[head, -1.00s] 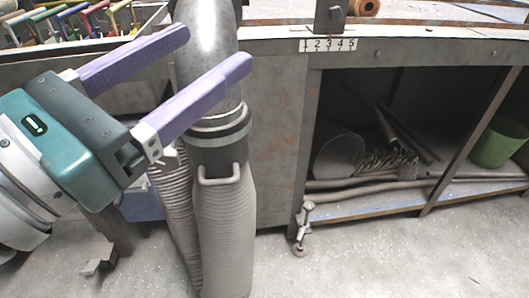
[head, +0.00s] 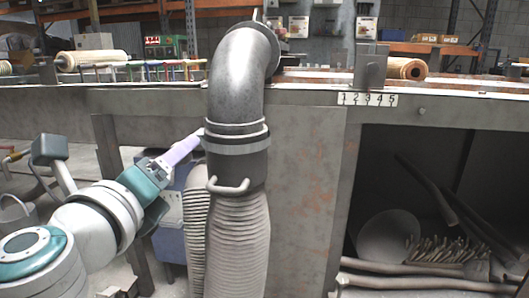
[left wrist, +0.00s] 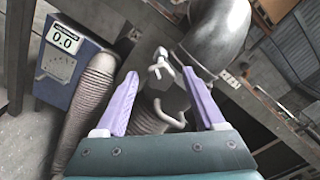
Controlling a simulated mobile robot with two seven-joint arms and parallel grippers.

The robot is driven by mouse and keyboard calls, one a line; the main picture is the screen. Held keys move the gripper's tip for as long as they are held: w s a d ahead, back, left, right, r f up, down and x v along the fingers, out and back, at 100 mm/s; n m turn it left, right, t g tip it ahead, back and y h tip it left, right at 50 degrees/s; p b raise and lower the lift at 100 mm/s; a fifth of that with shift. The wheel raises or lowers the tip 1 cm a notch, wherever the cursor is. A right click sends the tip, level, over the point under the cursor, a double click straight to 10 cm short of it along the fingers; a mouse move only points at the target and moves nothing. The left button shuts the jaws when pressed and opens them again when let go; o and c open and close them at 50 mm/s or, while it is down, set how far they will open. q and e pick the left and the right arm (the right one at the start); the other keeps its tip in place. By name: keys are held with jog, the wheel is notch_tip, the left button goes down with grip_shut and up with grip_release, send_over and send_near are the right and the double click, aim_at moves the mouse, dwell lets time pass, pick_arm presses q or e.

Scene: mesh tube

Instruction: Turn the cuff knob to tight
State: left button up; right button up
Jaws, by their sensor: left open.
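A grey ribbed hose (head: 238,235) hangs from a metal elbow pipe (head: 240,75). A dark cuff with pale bands (head: 237,145) joins them, with a pale handle (head: 229,186) on its front. My left gripper (head: 190,145) is at the cuff's left side, its purple fingers pointing toward it. In the left wrist view, my left gripper (left wrist: 160,76) is open and empty, with a small pale knob (left wrist: 160,66) ahead between the fingertips. This looks like the cuff knob; its setting is not readable. In the head view it is hidden. My right gripper is not in view.
A blue box with a 0.0 display (left wrist: 66,62) stands beside a second ribbed hose (left wrist: 88,105). The metal bench (head: 300,190) is close behind the hose. A 1-to-5 label (head: 367,99) is on its edge. Open floor lies at the lower left.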

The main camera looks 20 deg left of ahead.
pick_arm(q)
jog(key=shift+x, duration=0.9)
grip_shut()
